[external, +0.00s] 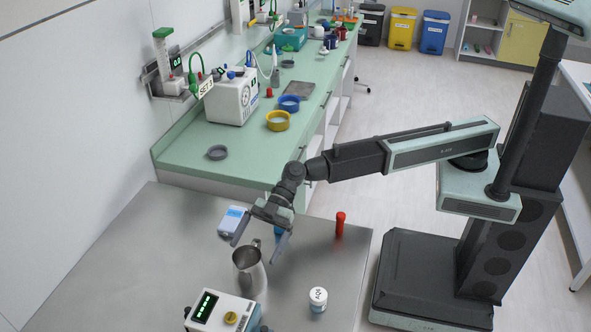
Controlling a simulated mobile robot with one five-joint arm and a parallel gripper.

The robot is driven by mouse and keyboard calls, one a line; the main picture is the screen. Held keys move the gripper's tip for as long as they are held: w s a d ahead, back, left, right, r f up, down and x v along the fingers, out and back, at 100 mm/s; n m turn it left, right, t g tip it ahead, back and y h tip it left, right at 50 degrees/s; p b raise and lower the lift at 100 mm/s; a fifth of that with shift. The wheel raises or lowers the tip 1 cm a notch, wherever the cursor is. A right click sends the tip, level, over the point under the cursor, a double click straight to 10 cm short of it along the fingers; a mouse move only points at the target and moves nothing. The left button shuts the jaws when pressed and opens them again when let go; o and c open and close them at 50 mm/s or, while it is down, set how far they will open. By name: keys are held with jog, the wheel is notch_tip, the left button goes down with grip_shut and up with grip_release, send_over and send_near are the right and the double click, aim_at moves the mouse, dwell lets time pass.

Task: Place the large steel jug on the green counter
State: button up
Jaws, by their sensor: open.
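The large steel jug (250,275) stands upright on the grey metal table (150,240) at the front. My gripper (259,241) is open above and just behind the jug, its two fingers pointing down toward it. The fingers look apart from the jug, though the right one is close to its rim; I cannot tell whether they touch. The green counter (190,147) runs along the wall behind the metal table, and its near end is partly bare.
On the metal table are a blue-white device (233,222), a red-capped item (340,223), a white jar (318,299) and a display box (222,312). The counter holds a grey ring (217,152), a yellow ring (278,120), a blue ring (289,103) and a white machine (233,97).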

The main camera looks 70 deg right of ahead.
aim_at(239, 271)
jog(key=b+x, duration=0.1)
jog(key=x, duration=0.4)
jog(key=shift+s+a+b, duration=0.1)
jog(key=shift+b, duration=0.3)
jog(key=c, duration=2)
jog(key=shift+o, duration=0.2)
jog(key=shift+r, duration=0.1)
notch_tip(239, 271, up, 3)
jog(key=p, duration=0.3)
jog(key=s+d+r+p, duration=0.2)
jog(key=s+d, duration=0.9)
jog(key=shift+d, duration=0.2)
jog(key=shift+s, duration=0.1)
dwell(0.8)
